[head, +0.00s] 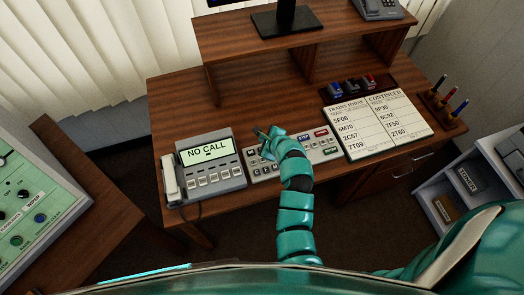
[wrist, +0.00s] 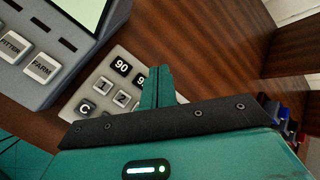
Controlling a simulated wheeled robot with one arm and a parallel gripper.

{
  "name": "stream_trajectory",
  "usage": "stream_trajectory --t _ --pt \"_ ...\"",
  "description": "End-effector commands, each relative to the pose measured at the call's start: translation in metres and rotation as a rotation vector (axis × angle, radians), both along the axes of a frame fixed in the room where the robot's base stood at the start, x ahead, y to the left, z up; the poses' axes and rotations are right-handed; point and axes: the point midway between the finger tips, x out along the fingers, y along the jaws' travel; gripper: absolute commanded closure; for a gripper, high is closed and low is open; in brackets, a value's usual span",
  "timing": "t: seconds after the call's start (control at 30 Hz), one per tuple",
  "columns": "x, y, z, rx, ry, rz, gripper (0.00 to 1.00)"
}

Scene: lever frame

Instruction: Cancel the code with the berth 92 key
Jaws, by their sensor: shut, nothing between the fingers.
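The grey key panel (head: 319,146) lies on the desk between the phone unit and the white cards. In the wrist view its corner (wrist: 105,74) shows keys marked 90 (wrist: 122,66), 1 (wrist: 105,85), 2 (wrist: 121,98) and C (wrist: 86,107). Another dark key beside 90 is partly covered by my fingers, and I cannot read its full label. No key clearly reading 92 shows. My gripper (wrist: 160,84) is shut and empty, its tips over the back of the panel. In the head view my gripper (head: 264,137) and arm hide part of the panel.
A phone unit (head: 236,170) reading NO CALL stands left of the panel. White train-list cards (head: 388,122) lie to the right, with red, blue and dark blocks behind. A pen holder (head: 446,112) is at the right edge. A raised shelf (head: 235,45) spans the back.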

Motion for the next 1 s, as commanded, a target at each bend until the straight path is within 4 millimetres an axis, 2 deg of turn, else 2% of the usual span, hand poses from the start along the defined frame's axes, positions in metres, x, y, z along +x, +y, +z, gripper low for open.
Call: stream_trajectory --t 0.03,0.1,0.33,1.0 --pt "0.000 0.000 -0.013 -0.001 0.002 0.001 1.00" --pt "0.000 0.000 -0.022 0.000 0.002 0.001 1.00" --pt "0.000 -0.001 -0.043 0.002 0.002 -0.002 1.00" --pt "0.000 0.000 -0.045 0.001 0.000 -0.001 1.00"
